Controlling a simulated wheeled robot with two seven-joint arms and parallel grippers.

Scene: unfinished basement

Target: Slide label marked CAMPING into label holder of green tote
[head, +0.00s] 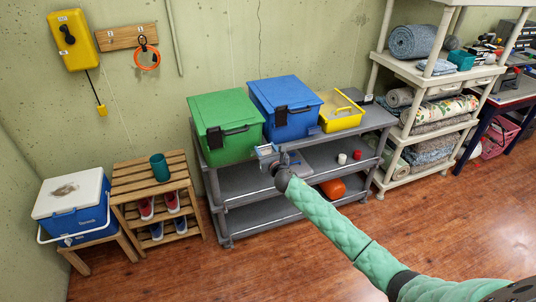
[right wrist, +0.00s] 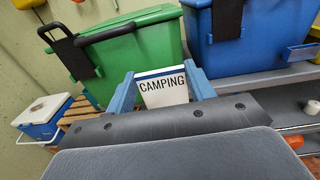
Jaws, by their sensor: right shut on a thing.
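The white label marked CAMPING (right wrist: 163,88) stands upright between the two blue fingers of my right gripper (right wrist: 162,92), its text facing the wrist camera. In the head view my right gripper (head: 268,152) is in front of the lower right part of the green tote (head: 225,112). The green tote stands on the top shelf, lid closed; in the right wrist view its front (right wrist: 140,55) is behind the label. A dark plate (head: 215,138) hangs at its front left. I cannot make out the green tote's label holder; the label and gripper may hide it. My left gripper is out of view.
A blue tote (head: 290,108) and a yellow bin (head: 340,112) stand to the right on the grey shelf unit (head: 375,118). A blue holder (right wrist: 302,52) is on the blue tote's front. A wooden rack (head: 150,180) and a cooler (head: 72,195) are at left. The floor in front is clear.

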